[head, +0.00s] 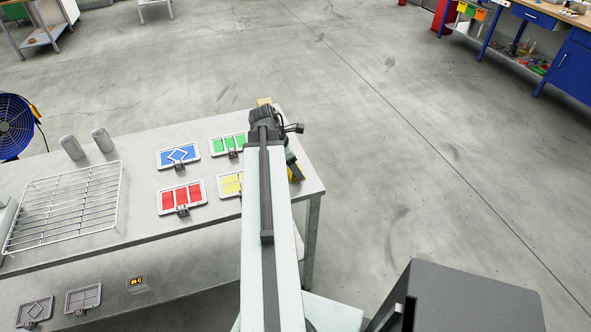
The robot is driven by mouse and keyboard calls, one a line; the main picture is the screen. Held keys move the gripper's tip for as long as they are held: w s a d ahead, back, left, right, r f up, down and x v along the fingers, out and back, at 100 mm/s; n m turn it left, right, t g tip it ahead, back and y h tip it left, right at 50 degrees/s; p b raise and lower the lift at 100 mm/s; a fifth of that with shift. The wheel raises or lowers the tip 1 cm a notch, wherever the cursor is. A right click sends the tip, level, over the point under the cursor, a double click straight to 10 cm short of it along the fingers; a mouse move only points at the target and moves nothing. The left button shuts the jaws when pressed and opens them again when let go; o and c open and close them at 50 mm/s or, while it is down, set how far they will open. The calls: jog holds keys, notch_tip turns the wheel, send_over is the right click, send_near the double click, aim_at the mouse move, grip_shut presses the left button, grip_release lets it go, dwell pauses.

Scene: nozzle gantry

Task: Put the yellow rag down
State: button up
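My arm reaches forward over the right end of the grey metal table, and my gripper (264,122) is at its far end, near the table's far right corner. The dark wrist hides the fingers, so I cannot see whether they are open or shut.
On the table (140,217) are a blue plate (178,155), a green plate (228,143), a red plate (181,196), a partly hidden yellow plate (230,184), a wire rack (65,205) and two grey cylinders (102,140). A blue fan (16,127) stands left.

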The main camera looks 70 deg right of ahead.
jog(key=shift+f, duration=0.1)
jog(key=o, duration=1.2)
jog(key=shift+r+p, duration=0.45)
jog(key=shift+r, duration=0.2)
jog(key=p+v, duration=1)
jog(key=v, duration=0.1)
jog(key=shift+w+a, duration=0.15)
